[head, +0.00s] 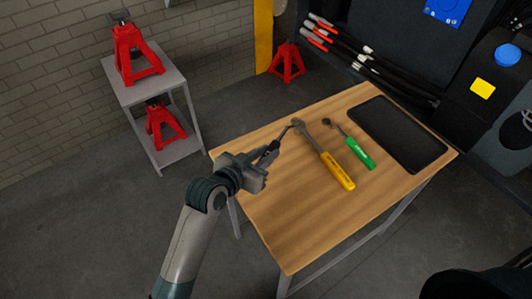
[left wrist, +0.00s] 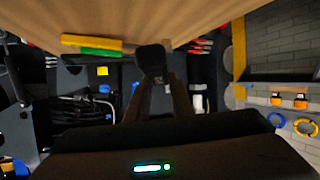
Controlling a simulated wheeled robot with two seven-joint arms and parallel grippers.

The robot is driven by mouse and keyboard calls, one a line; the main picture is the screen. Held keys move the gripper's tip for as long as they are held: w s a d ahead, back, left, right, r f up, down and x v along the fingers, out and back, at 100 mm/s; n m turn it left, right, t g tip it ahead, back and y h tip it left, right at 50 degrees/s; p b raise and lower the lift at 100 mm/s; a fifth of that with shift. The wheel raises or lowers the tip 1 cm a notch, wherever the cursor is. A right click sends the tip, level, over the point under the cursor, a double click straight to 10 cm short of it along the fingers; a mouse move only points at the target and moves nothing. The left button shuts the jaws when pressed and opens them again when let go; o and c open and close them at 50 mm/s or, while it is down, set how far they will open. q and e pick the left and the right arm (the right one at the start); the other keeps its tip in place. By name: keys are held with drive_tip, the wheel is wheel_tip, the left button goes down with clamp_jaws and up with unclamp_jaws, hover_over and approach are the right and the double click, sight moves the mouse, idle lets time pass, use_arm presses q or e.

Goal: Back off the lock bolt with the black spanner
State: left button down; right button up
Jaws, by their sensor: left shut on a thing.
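My left gripper (head: 270,155) is shut on a thin dark tool, which looks like the black spanner (head: 286,131). It holds the tool over the left edge of the wooden table; whether the tool touches the tabletop I cannot tell. In the left wrist view the dark end of the spanner (left wrist: 152,60) shows between the fingers of my left gripper (left wrist: 158,88). Most of the spanner is hidden by the fingers. I cannot make out the lock bolt in either view. My right gripper is not in view.
The wooden table (head: 290,220) carries a yellow-handled tool (head: 337,170), a green-handled tool (head: 359,153) and a black tray (head: 398,133). The dark machine (head: 400,40) with hoses stands behind. A grey stand (head: 170,88) with red jack stands is left. The table's front is clear.

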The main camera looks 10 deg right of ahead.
use_arm(q)
drive_tip(key=shift+r, duration=0.1)
drive_tip(key=s+a+r+n+t+y, duration=0.1)
drive_tip(key=a+r+n+y, duration=0.1)
drive_tip(key=a, duration=0.8)
drive_tip(key=s+a+r+n+t+y, duration=0.1)
drive_tip(key=a+r+n+t+y, duration=0.1)
drive_tip(key=a, duration=0.9)
drive_tip(key=s+a+r+n+t+y, duration=0.1)
drive_tip(key=a+r+n+y, duration=0.3)
drive_tip(key=a, duration=0.6)
drive_tip(key=shift+a+n+y, duration=0.4)
drive_tip(key=shift+n+y, duration=0.3)
drive_tip(key=shift+y, duration=0.3)
drive_tip(key=shift+d+r, duration=0.1)
